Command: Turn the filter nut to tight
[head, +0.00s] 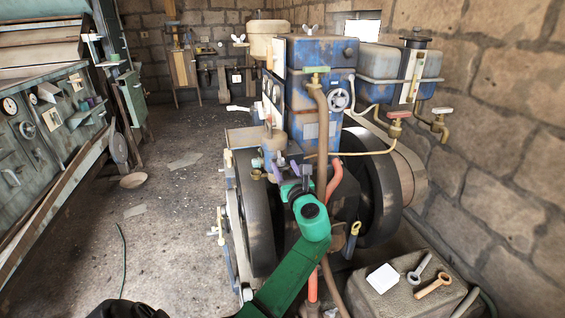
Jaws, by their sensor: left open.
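My left gripper (282,166) is open at the front of the blue engine (312,105), low on its left side. Its green arm comes up from the bottom of the picture. A small brownish filter bowl (274,138) sits just above the fingers. A small purple piece shows between or near the fingers; it may be the filter nut, but it is too small to tell. I cannot tell whether the fingers touch anything. Pale wing nuts (310,29) stand on the engine's top, away from the gripper. My right gripper is not in view.
Black flywheels (256,215) flank the engine. A brown pipe (321,125) runs down its front, close to my arm. The floor (175,240) at left is mostly clear.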

